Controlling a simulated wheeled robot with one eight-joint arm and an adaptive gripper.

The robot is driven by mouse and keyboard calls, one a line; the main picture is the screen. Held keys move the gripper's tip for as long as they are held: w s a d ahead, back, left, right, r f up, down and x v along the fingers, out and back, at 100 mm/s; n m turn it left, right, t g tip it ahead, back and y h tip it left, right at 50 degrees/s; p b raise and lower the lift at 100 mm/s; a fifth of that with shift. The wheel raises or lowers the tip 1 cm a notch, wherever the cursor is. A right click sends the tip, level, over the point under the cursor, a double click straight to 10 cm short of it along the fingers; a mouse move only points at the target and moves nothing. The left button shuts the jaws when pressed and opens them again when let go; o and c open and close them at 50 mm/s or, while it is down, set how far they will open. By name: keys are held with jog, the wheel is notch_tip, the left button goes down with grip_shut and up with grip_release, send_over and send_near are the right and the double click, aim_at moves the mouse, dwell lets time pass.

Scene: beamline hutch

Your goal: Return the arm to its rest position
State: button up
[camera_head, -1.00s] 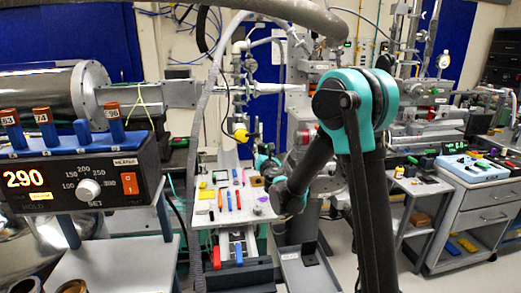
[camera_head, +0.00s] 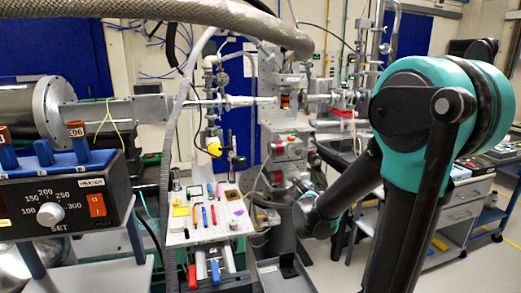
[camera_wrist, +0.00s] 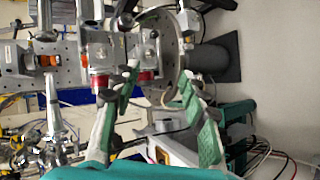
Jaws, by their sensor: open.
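My arm with its black and teal joints (camera_head: 420,120) is bent at the right of the head view. A lower teal and dark section of it (camera_head: 318,210) shows beside the white tool board. In the wrist view my gripper (camera_wrist: 157,80) is open, with green-padded fingers spread wide and nothing between them. Beyond the fingers are beamline fittings, including a red-ringed part (camera_wrist: 145,75). Whether the fingers touch anything there is hard to tell. The fingers cannot be made out in the head view.
A white board with small tools (camera_head: 205,228) stands left of my arm. A heater controller (camera_head: 60,205) is at the left. A thick grey hose (camera_head: 190,12) crosses above. A beam pipe (camera_head: 235,101) runs across the back. A grey drawer cart (camera_head: 462,215) stands at the right.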

jog(key=s+d+f+m+g+y, duration=0.1)
jog(key=s+f+m+g, duration=0.3)
jog(key=s, duration=0.9)
jog(key=s+f+m+g+y, duration=0.2)
jog(key=s+f+m+g, duration=0.1)
jog(key=s+f+m, duration=0.6)
jog(key=s+m, duration=0.1)
jog(key=s, duration=0.3)
jog(key=shift+s+d+g+y, duration=0.3)
jog(key=shift+s+d+g, duration=0.05)
jog(key=shift+g, duration=0.05)
jog(key=shift+f, duration=0.1)
